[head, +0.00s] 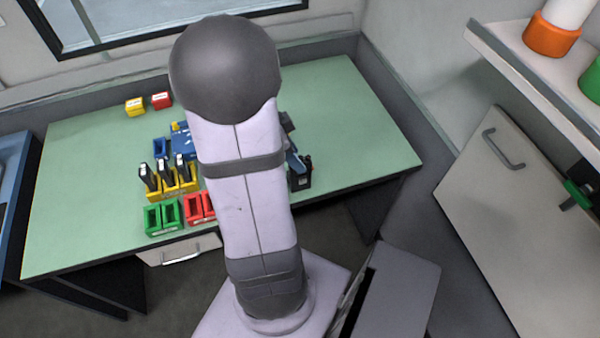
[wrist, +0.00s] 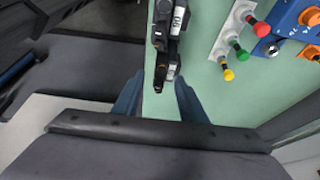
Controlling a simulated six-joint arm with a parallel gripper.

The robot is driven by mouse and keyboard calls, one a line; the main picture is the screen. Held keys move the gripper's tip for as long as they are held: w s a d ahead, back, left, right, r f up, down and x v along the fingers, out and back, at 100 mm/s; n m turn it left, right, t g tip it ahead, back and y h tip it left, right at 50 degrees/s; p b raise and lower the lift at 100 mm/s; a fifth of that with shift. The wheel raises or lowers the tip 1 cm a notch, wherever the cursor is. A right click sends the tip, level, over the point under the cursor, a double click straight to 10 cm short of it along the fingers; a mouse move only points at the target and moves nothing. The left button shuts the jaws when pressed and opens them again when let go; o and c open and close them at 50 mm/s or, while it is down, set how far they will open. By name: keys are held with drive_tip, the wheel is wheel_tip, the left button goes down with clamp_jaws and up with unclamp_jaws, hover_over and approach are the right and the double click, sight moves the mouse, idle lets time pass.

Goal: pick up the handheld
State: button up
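A black handheld (wrist: 162,38) with a white label reading "06" shows at the top middle of the wrist view. Its lower end reaches down toward the gap between my fingertips. My gripper (wrist: 158,88) is open, with one blue finger on each side of that gap and nothing clearly held. In the head view my arm covers most of the gripper, and only a bluish part shows beside a black holder (head: 300,181) near the table's front right. Several black handhelds (head: 165,170) also stand upright in a yellow rack (head: 178,189) left of my arm.
Green and red bins stand at the front edge of the green table (head: 90,190). A yellow box (head: 135,106) and a red box (head: 161,100) sit at the back left. A blue panel (wrist: 287,38) with colored knobs lies right of the handheld. The table's right side is clear.

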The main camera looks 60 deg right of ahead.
drive_tip(key=shift+x, duration=0.85)
clamp_jaws()
drive_tip(key=shift+r, duration=0.15)
